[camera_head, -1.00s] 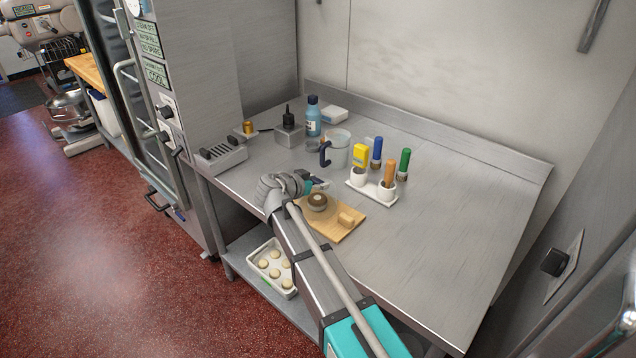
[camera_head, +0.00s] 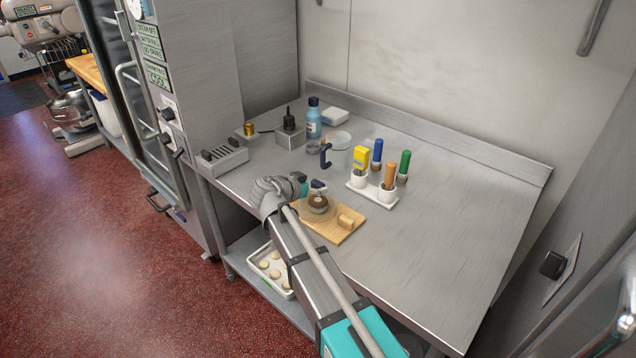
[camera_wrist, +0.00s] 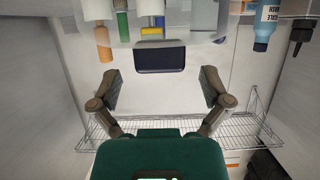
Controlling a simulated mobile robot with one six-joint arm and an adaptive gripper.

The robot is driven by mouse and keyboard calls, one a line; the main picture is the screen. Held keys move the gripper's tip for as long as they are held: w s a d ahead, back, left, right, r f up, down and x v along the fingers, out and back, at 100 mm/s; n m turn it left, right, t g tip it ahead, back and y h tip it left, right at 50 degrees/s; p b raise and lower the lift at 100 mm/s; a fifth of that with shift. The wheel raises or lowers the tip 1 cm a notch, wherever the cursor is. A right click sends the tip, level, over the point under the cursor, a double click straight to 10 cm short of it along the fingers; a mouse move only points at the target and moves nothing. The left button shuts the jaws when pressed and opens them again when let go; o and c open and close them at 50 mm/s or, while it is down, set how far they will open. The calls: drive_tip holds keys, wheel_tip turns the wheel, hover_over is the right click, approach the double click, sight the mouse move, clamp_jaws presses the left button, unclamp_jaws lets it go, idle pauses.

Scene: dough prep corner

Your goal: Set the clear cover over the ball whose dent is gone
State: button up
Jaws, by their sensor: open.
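Several pale balls (camera_head: 275,273) sit in a white tray on the lower shelf, partly hidden by my arm.
The table's right side is clear.

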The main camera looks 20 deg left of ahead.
drive_tip(key=p+v, duration=0.3)
drive_tip(key=v, duration=0.7)
drive_tip(key=shift+p, duration=0.3)
drive_tip(key=shift+r, duration=0.1)
